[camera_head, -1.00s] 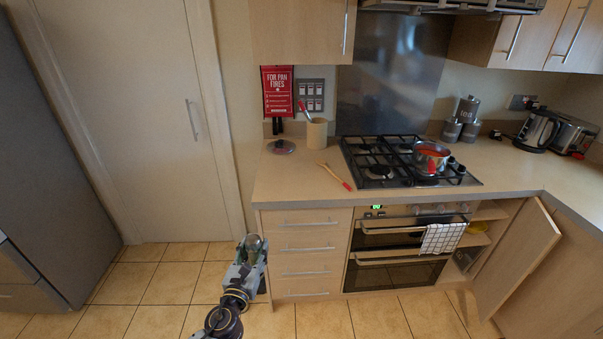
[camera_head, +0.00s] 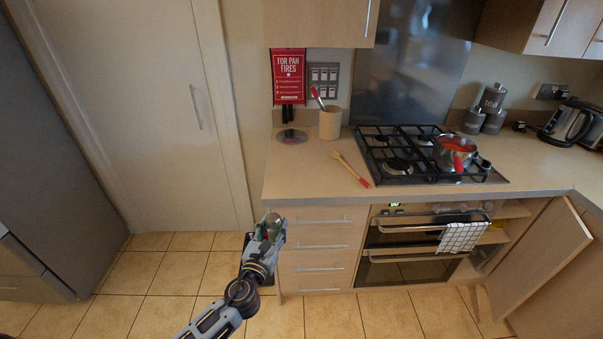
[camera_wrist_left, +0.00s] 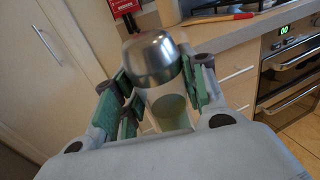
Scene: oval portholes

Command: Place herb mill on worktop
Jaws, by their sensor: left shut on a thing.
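The herb mill (camera_wrist_left: 152,62) has a domed metal top and a clear lower body with something greenish inside. My left gripper (camera_wrist_left: 160,95) is shut on it, with green-padded fingers on both sides. In the head view the left gripper (camera_head: 270,228) holds the mill (camera_head: 272,219) upright or nearly so, in front of the drawers and below the worktop edge. The worktop (camera_head: 310,180) is pale wood and runs from the left end past the hob. My right gripper is not in view.
On the worktop are a pan lid (camera_head: 291,136), a utensil pot (camera_head: 330,123), a wooden spoon with a red handle (camera_head: 350,169) and a hob (camera_head: 420,155) with a saucepan (camera_head: 454,152). The front left worktop corner is clear. A cabinet door (camera_head: 540,258) stands open at right.

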